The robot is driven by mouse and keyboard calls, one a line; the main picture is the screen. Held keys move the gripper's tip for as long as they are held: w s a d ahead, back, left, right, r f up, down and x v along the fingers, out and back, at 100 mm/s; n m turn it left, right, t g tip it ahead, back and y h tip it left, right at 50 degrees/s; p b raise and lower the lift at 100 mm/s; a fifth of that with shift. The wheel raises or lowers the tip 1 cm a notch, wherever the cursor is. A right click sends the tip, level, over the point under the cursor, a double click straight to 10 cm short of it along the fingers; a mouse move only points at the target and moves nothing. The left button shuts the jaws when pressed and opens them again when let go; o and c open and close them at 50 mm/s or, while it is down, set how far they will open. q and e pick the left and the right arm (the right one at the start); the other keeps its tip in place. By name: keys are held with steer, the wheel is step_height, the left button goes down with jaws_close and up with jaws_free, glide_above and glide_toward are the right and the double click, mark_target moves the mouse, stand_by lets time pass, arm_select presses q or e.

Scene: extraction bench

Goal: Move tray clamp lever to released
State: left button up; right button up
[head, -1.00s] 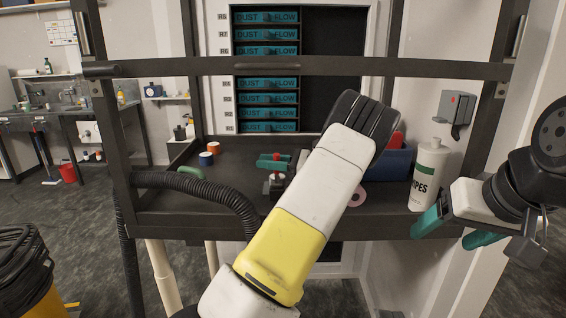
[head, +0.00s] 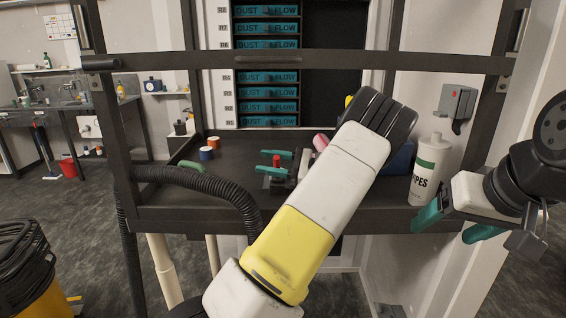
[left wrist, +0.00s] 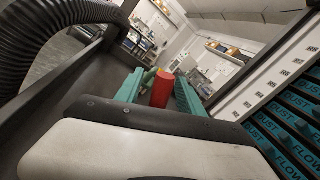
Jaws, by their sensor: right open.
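The tray clamp lever's red handle (head: 276,161) shows on the bench tray, above a small dark base (head: 277,184). It also shows in the left wrist view as a red cylinder (left wrist: 162,90). My left gripper (head: 274,162) has its teal fingers on either side of the handle. In the left wrist view the fingers (left wrist: 158,92) stand apart with the red cylinder between them; a gap shows beside it, and contact is not clear. The lower part of the lever is partly hidden. My right gripper (head: 455,225) is open and empty at the right, in front of the bench.
A wipes bottle (head: 429,170) and a blue bin (head: 399,158) stand at the right. A black hose (head: 205,185) crosses the left front edge. A dark crossbar (head: 300,62) spans above; labelled drawers (head: 268,92) stand behind.

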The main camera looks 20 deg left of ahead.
arm_select(q)
steer(key=d, duration=0.7)
steer(key=shift+w+d+f, duration=0.25)
steer(key=shift+w+d, duration=0.1)
steer(key=shift+s, duration=0.1)
